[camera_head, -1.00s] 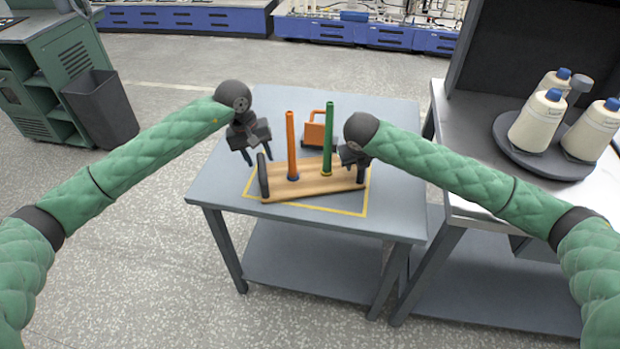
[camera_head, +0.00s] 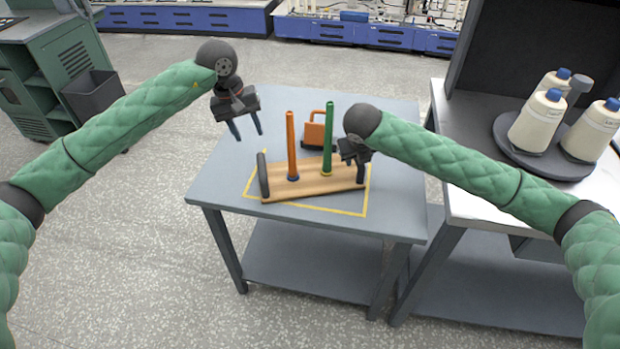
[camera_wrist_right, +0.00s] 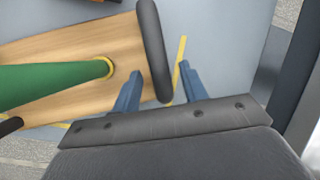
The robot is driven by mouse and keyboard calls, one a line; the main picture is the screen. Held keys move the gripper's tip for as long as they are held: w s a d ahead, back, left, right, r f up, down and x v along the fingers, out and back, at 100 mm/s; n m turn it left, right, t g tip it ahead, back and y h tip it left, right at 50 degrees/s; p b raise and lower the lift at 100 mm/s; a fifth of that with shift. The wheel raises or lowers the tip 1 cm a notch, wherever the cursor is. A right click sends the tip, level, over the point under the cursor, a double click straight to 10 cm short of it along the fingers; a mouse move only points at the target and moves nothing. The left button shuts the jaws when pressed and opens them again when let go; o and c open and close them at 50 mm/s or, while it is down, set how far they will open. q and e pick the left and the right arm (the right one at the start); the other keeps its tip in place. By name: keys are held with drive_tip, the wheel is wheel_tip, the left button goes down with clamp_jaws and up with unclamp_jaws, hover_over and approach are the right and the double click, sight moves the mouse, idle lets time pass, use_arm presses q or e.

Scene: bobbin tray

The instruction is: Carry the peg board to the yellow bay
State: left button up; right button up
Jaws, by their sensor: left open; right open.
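The wooden peg board (camera_head: 318,187) lies on the grey table, within the yellow outlined bay (camera_head: 330,209). It carries an orange peg (camera_head: 291,145) and a green peg (camera_head: 328,137), both upright, and has dark end handles. My left gripper (camera_head: 246,136) is open and empty, above and to the left of the board, apart from it. My right gripper (camera_head: 354,172) is at the board's right end. In the right wrist view its open fingers (camera_wrist_right: 158,84) are on either side of the dark handle (camera_wrist_right: 152,50); whether they touch it I cannot tell.
An orange object with a handle (camera_head: 318,133) stands behind the board on the table. At right, a metal bench (camera_head: 470,195) holds a round tray with several thread cones. A dark bin (camera_head: 98,105) stands on the floor at left.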

drive_tip(key=d+v, duration=0.1)
drive_tip(key=v, duration=0.7)
drive_tip(key=shift+a, duration=0.5)
drive_tip(key=shift+f, duration=0.1)
